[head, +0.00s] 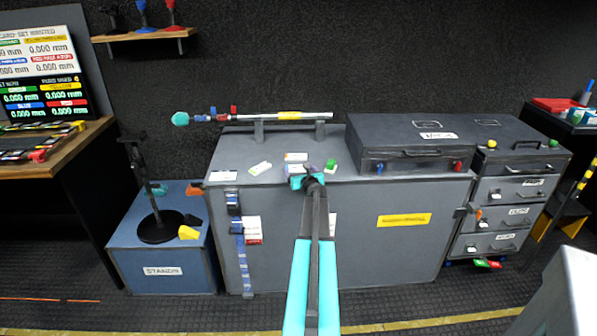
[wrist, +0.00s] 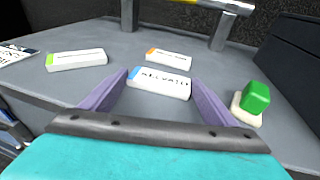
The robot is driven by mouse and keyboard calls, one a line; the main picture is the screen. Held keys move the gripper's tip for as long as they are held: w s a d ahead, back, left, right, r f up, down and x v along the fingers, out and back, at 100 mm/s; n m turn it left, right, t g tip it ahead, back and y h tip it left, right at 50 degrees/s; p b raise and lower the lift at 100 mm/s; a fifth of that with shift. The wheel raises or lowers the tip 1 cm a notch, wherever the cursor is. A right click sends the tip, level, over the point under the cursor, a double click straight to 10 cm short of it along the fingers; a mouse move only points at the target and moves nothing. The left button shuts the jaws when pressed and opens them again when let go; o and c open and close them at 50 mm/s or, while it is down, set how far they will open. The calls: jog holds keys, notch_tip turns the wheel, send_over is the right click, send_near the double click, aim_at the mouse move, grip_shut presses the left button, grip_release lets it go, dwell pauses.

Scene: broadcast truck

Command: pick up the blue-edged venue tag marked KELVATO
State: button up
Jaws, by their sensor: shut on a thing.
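The white venue tag marked KELVATO (wrist: 165,84), with a blue left edge, shows in the wrist view between my two purple fingers. My gripper (wrist: 160,88) is shut on it. I cannot tell whether the tag touches the grey case top or is just above it. In the head view my gripper (head: 303,181) is over the front part of the case top and largely hides the tag. An orange-edged tag (wrist: 168,56) lies just behind it, and a green-edged tag (wrist: 77,60) lies to the left.
A green block on a white base (wrist: 254,98) stands close to the right finger. A silver rod (head: 304,115) on stands runs along the back of the grey case (head: 350,230). A dark case (head: 405,145) stands to the right.

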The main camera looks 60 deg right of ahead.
jog(key=shift+r, duration=0.5)
jog(key=r, duration=0.2)
jog(key=shift+s+r+p, duration=0.3)
jog(key=s+a+r+b, duration=0.1)
jog(key=s+a, duration=0.1)
jog(key=s, duration=1.3)
jog(key=shift+a+r+b, duration=0.15)
jog(key=shift+a+b, duration=0.1)
jog(key=shift+b, duration=0.1)
